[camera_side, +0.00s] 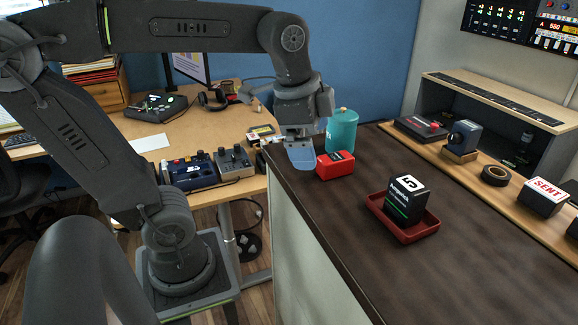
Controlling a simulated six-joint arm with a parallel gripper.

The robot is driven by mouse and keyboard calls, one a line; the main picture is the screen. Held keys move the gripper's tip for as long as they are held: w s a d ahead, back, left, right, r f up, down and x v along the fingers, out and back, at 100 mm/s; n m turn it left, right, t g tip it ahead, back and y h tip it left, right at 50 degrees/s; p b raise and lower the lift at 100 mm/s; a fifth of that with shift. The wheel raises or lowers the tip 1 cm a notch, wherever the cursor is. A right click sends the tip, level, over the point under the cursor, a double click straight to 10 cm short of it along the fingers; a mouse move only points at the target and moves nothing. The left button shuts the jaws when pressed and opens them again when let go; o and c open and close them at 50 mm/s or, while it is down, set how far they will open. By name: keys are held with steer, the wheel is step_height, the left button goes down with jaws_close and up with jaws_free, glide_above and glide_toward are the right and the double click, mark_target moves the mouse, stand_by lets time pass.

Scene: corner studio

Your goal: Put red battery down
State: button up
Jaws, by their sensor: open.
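The red battery (336,164) lies on the dark worktop near its back left edge. It looks like a small red block with a dark label on top. The gripper looks apart from the red battery.
A teal canister (341,131) stands close behind the red battery. A red tray (403,232) holds a black box marked 5 (405,198). A wooden shelf at the right carries black tape (495,175) and a SENT box (543,196). The worktop's front is clear.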

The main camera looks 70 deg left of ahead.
steer(key=s+d+f+n+t, duration=0.1)
steer(key=s+f+n+t, duration=0.1)
steer(key=s+f+n, duration=0.3)
steer(key=n, duration=0.2)
steer(key=shift+s+d+n, duration=0.2)
steer(key=shift+d+n, duration=0.2)
